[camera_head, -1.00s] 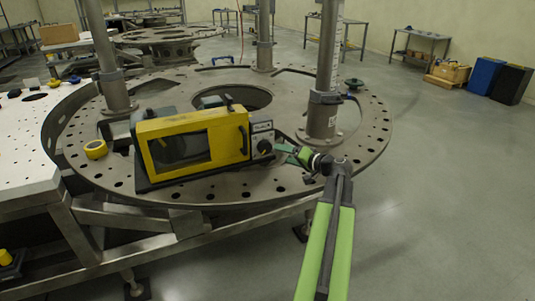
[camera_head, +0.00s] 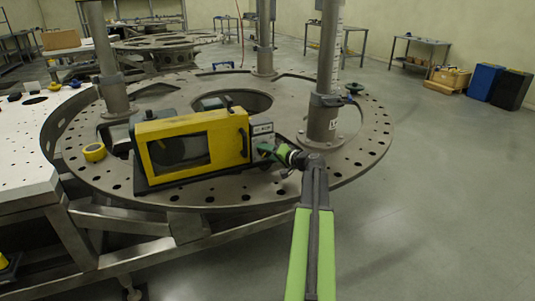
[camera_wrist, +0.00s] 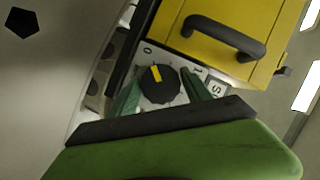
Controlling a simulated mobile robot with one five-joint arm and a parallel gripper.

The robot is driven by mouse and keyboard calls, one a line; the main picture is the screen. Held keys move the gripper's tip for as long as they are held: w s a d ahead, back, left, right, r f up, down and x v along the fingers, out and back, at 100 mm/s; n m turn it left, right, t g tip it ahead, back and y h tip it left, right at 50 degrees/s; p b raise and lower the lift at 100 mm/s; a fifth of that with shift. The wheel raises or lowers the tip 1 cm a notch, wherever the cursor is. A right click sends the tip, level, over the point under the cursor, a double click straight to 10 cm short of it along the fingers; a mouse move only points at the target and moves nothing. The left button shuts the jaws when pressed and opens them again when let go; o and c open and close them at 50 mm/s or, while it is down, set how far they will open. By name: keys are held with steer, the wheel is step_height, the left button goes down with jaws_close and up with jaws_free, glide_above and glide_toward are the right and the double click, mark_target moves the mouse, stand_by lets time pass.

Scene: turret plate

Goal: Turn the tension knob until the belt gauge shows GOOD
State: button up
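A yellow-framed box (camera_head: 220,146) with a dark window sits on the round steel plate. The grey panel (camera_head: 262,129) is at its right end. In the wrist view the black tension knob (camera_wrist: 160,94) with a yellow pointer mark is on this panel, with the printed marks 0 and 1 to either side. My gripper (camera_head: 263,150) is at the panel and hides the knob in the head view. In the wrist view my gripper (camera_wrist: 160,80) has its green fingers apart, one on each side of the knob, with gaps showing. I cannot make out a gauge reading.
The steel turret plate (camera_head: 225,187) carries upright posts, one (camera_head: 328,75) just right of the panel. A yellow tape roll (camera_head: 94,152) lies left of the box. A black handle (camera_wrist: 222,34) sticks out from the yellow frame near my gripper.

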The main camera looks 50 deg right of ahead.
steer(key=c, duration=0.9)
steer(key=shift+f, duration=0.1)
steer(key=shift+f+m+t+y+b, duration=0.1)
steer(key=shift+m+t+y+b, duration=0.2)
steer(key=shift+m+b, duration=0.35)
steer(key=m+t+b, duration=0.1)
steer(key=m+b, duration=0.1)
steer(key=b, duration=0.1)
steer(key=shift+f+y, duration=0.15)
steer(key=shift+y, duration=0.15)
steer(key=m+t+b, duration=0.1)
steer(key=m+b, duration=0.2)
steer(key=m, duration=0.1)
steer(key=shift+t, duration=0.4)
steer(key=shift+r, duration=0.25)
steer(key=o, duration=1.4)
